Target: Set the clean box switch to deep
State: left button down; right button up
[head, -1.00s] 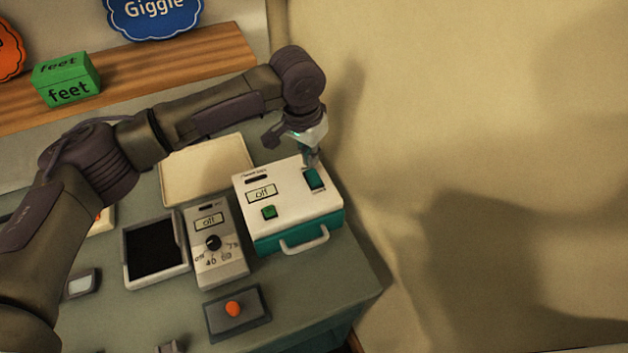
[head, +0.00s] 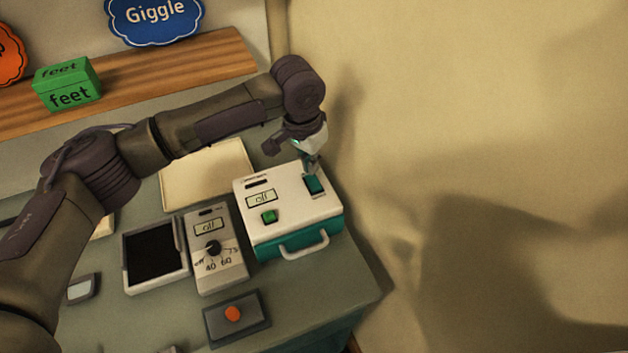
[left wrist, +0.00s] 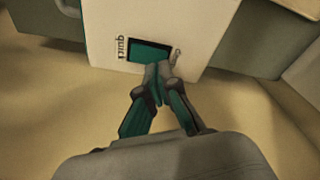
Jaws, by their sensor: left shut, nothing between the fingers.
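The clean box (head: 295,208) is a white-topped box with a teal base and a front handle, at the right end of the table in the head view. Its display (head: 262,197) reads "off". A teal rocker switch (head: 314,184) sits at the right of its top; it also shows in the left wrist view (left wrist: 146,51), with the word "quick" at its left end and a label mostly hidden at its right. My left gripper (left wrist: 157,72) is shut and empty, its fingertips at the switch's right end. I cannot tell whether they touch it. My right gripper is not in view.
A grey device (head: 230,270) with a dial and an "off" display stands left of the box. A dark tray (head: 128,272) and an orange-button pad (head: 216,328) are nearby. A cream panel (head: 185,190) lies behind. A wall rises on the right.

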aim_at(310, 178)
pick_arm(q)
jog(key=shift+f, duration=1.1)
dwell(0.9)
notch_tip(310, 178, up, 7)
jog(key=p, duration=0.8)
jog(key=shift+r, duration=0.1)
dwell(0.4)
